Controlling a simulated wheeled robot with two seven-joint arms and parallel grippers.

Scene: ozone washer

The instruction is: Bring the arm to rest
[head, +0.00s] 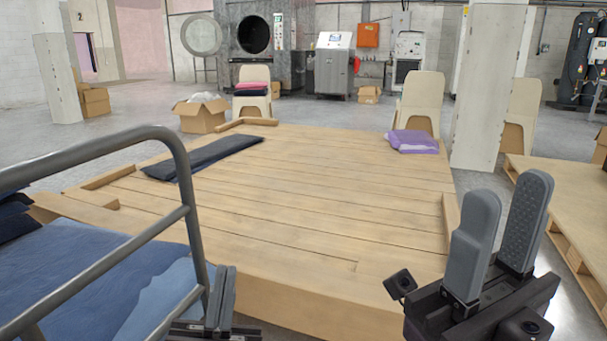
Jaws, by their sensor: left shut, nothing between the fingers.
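My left gripper (222,290) is at the bottom, left of centre, just right of the grey metal rail (180,170). Its dark fingers are together with nothing between them, and its lower part is cut off by the frame edge. My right gripper (500,225) is at the lower right with its two grey pads pointing up. The pads are apart with nothing between them. It stands in front of the right edge of the wooden platform (300,190).
Blue cloth (70,275) lies behind the rail at lower left. Dark folded fabric (203,157) and a purple folded pile (411,141) lie on the platform, whose middle is bare. A white pillar (482,90) and a wooden pallet (570,190) stand at right.

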